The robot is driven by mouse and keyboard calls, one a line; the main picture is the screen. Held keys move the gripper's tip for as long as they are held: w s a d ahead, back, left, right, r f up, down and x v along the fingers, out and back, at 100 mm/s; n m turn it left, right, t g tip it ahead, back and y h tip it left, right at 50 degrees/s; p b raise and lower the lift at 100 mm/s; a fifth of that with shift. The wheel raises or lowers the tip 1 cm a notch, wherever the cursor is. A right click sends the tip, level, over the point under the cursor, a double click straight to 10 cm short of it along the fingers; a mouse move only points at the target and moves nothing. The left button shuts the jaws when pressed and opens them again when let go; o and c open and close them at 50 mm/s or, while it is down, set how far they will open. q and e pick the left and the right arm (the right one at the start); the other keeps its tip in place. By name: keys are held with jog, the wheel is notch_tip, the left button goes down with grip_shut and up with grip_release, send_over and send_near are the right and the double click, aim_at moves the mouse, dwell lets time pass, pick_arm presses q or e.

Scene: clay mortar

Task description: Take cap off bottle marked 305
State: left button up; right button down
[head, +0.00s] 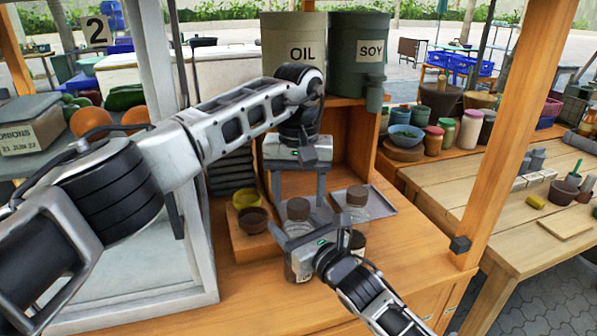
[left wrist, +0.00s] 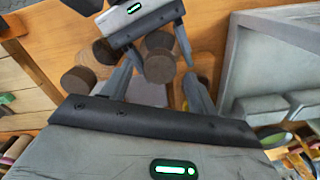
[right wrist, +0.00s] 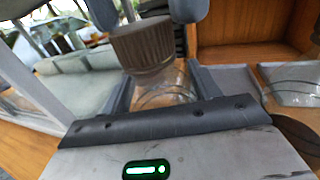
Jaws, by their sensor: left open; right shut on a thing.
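A clear glass bottle (head: 299,266) with a brown cap (head: 298,209) stands at the front of the wooden counter. My right gripper (head: 298,242) is shut on its body; the bottle (right wrist: 165,85) and cap (right wrist: 142,45) fill the space between the fingers in the right wrist view. My left gripper (head: 298,200) points down from above, open, with its fingers on either side of the cap; the cap (left wrist: 159,66) lies between them in the left wrist view. A second capped bottle (head: 358,212) stands just right. No 305 marking is readable.
A grey metal tray (head: 378,203) lies behind the bottles. Yellow (head: 245,198) and brown (head: 253,219) bowls sit on a wooden block at left. OIL (head: 293,42) and SOY (head: 357,52) canisters stand on the shelf above. An orange post (head: 508,140) rises at right.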

pick_arm(q)
jog(key=shift+f, duration=0.95)
jog(key=c, duration=1)
jog(key=shift+c, duration=0.2)
